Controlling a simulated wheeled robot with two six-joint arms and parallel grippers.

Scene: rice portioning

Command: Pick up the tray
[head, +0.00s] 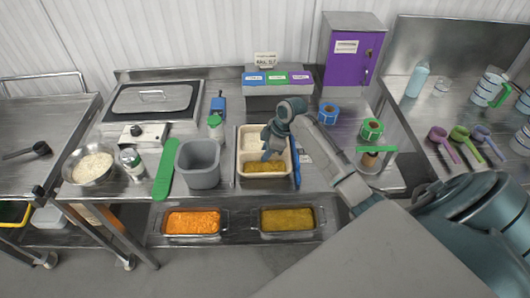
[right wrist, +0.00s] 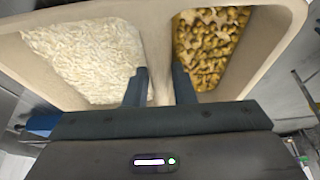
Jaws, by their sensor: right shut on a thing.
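The beige two-compartment tray (head: 265,177) sits on the steel table in the middle of the head view. One compartment holds white rice (right wrist: 85,60) and the other holds brown-yellow chunky food (right wrist: 210,42). My right gripper (head: 268,153) comes down over the tray from the right. Its fingers are shut on the tray's divider wall (right wrist: 157,45), one finger on each side, as the right wrist view shows. The gripper hides part of the divider and the food in the head view. I cannot tell whether the tray touches the table. My left gripper is not in view.
A grey bin (head: 198,165) stands just left of the tray, with a green spatula (head: 164,170) beyond it. A blue-handled item (head: 296,168) lies close on the right. Tape rolls (head: 329,113) stand farther right. Food pans (head: 192,222) sit on the lower shelf.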

